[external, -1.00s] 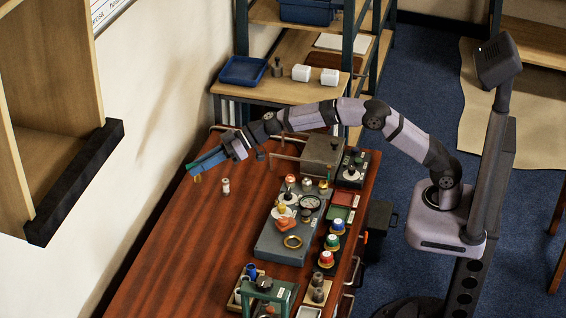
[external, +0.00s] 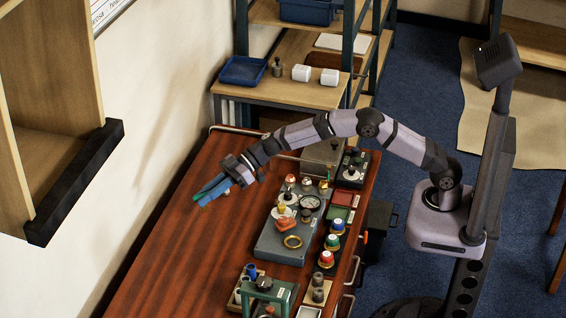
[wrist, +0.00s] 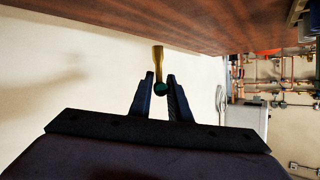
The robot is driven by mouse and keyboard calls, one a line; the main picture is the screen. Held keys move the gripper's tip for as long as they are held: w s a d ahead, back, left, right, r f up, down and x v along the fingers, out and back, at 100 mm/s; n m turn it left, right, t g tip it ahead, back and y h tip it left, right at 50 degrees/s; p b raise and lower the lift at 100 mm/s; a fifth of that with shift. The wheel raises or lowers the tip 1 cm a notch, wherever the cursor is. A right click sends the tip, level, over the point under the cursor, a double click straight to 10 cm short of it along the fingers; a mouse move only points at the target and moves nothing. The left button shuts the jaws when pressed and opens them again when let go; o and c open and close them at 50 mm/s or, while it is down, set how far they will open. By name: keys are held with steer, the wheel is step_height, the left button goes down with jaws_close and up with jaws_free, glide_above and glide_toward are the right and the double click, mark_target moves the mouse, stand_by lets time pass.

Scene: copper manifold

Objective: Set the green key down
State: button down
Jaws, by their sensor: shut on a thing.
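The green key has a dark green head (wrist: 160,88) and a brass stem (wrist: 158,60) in the wrist view. My gripper (wrist: 160,84) is shut on the head, with one dark finger on each side. The stem points out beyond the fingertips, towards the wooden bench top (wrist: 120,14), which fills the top of that view. In the external view my gripper (external: 203,198) is over the left part of the bench (external: 185,255). The key is barely visible there, a small greenish spot at the fingertips. I cannot tell whether the stem touches the bench.
The grey manifold block (external: 270,243) with gauge and fittings stands right of my gripper. Capped valves, including a red one (external: 326,258), stand along the right edge. A green-framed fixture (external: 283,291) stands at the front. The bench's left front is clear.

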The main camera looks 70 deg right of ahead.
steer(key=shift+f, duration=4)
steer(key=shift+f, duration=0.15)
steer(key=c, duration=1.7)
jaws_free()
steer(key=shift+o, duration=0.2)
steer(key=shift+d+r+p, duration=0.1)
steer(key=shift+r+p, duration=0.15)
steer(key=shift+p, duration=0.05)
steer(key=shift+s+d, duration=0.2)
steer(key=shift+d, duration=0.1)
steer(key=b+v, duration=0.2)
steer(key=v, duration=0.9)
steer(key=shift+s+r, duration=0.1)
